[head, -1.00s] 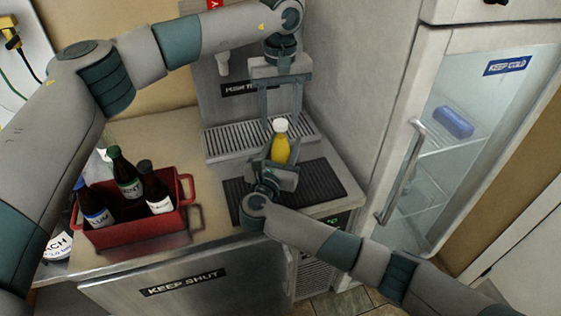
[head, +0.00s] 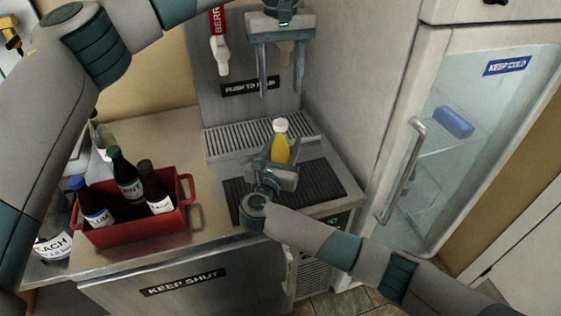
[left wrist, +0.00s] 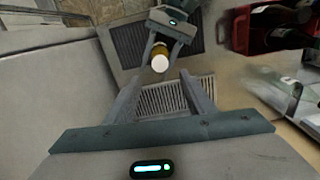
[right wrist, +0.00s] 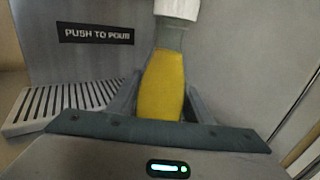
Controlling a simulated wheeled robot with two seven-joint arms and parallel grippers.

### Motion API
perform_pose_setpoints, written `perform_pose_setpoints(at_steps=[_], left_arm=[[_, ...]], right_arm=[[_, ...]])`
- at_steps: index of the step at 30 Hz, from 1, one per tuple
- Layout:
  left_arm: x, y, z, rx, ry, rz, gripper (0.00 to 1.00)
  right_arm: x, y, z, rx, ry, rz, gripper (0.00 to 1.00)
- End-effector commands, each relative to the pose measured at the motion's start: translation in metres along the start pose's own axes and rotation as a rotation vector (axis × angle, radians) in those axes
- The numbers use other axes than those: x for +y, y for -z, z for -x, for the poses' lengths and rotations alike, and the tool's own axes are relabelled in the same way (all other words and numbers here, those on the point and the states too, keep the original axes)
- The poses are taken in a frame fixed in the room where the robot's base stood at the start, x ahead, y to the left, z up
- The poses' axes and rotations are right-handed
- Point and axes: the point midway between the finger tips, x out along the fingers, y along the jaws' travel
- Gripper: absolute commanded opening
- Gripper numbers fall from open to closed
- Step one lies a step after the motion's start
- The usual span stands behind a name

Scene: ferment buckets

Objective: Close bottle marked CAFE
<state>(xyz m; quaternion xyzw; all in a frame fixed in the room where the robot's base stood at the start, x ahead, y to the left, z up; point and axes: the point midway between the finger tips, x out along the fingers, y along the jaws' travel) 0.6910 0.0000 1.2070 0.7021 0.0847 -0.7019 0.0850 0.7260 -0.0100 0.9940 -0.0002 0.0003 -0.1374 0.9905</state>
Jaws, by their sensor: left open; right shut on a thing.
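A bottle with yellow contents (head: 280,148) and a white cap on its top stands upright at the drip tray's front, above the black mat; no CAFE label is readable on it. My right gripper (head: 272,160) is shut around its body, and the right wrist view shows the yellow body (right wrist: 162,85) between the fingers. My left gripper (head: 282,90) is open and empty, above the bottle in front of the dispenser. The left wrist view looks down on the white cap (left wrist: 160,63), which lies between and beyond the open fingers.
A red crate (head: 135,232) with several dark bottles stands at the left of the counter. The dispenser (head: 240,60) has taps and a drip tray (head: 225,140). A glass-door fridge (head: 440,150) is at the right. Bare counter lies between crate and mat.

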Motion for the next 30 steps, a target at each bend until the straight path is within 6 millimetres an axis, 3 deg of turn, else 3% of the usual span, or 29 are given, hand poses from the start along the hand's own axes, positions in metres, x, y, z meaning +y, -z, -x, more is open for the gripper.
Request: perform_pose_setpoints(at_steps=[6, 17, 18, 20, 30], left_arm=[[0.0, 0.001, 0.022, 0.001, 0.001, 0.001, 0.49], [0.0, 0.001, 0.026, 0.001, 0.001, 0.0, 0.49], [0.0, 0.001, 0.026, 0.001, 0.001, 0.0, 0.49], [0.0, 0.001, 0.026, 0.001, 0.001, 0.0, 0.49], [0.0, 0.001, 0.025, 0.001, 0.001, 0.0, 0.49]], right_arm=[[0.0, 0.0, 0.0, 0.0, 0.0, 0.001, 0.0], [0.0, 0.0, 0.0, 0.0, 0.0, 0.0, 0.0], [0.0, 0.0, 0.0, 0.0, 0.0, 0.0, 0.53], [0.0, 0.0, 0.0, 0.0, 0.0, 0.0, 0.67], [0.0, 0.0, 0.001, 0.0, 0.0, 0.0, 0.67]])
